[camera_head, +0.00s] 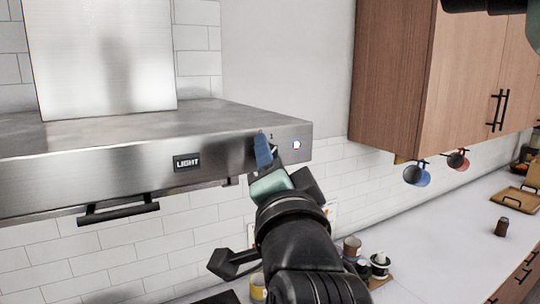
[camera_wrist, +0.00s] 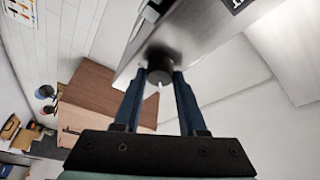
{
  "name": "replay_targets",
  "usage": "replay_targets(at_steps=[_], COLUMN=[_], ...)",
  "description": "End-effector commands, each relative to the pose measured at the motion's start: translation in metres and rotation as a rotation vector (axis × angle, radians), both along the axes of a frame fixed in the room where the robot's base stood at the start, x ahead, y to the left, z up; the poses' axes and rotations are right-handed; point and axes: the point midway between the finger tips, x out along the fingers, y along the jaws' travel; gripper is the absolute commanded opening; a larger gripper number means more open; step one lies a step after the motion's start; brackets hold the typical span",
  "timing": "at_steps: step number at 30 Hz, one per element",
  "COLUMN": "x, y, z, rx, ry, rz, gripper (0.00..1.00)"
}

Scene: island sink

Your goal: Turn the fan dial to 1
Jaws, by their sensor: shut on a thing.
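The fan dial (camera_wrist: 159,66) is a dark round knob on the steel front of the range hood (camera_head: 120,150), with a small pale mark on its edge in the wrist view. My gripper (camera_wrist: 158,82) has its two blue fingers shut on the dial, one on each side. In the head view, my gripper (camera_head: 266,152) is at the right end of the hood front and hides most of the dial. A small "1" shows just above the fingers. The dial's setting cannot be read clearly.
A LIGHT label (camera_head: 187,162) is left of my gripper, and a small lit button (camera_head: 296,145) is to its right. A black bar handle (camera_head: 118,212) hangs below the hood. A wooden cabinet (camera_head: 395,75) is at the right, above a white counter (camera_head: 450,235).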

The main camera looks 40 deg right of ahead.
Motion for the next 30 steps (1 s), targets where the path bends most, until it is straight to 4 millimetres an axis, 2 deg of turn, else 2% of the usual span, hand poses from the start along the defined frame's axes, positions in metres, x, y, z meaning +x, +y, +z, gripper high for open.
replay_targets(at_steps=[7, 8, 12, 23, 26, 30], x=[0.0, 0.0, 0.0, -0.002, -0.01, -0.031], y=[0.0, 0.0, 0.0, 0.002, 0.007, 0.021], z=[0.0, 0.0, 0.0, -0.001, -0.004, -0.011], rx=[-0.001, -0.001, -0.001, -0.002, -0.004, -0.004], ry=[0.0, 0.0, 0.0, 0.0, -0.002, -0.003], rz=[-0.001, -0.001, -0.001, 0.0, -0.001, -0.001], gripper=[0.0, 0.44, 0.7, 0.71, 0.71, 0.71])
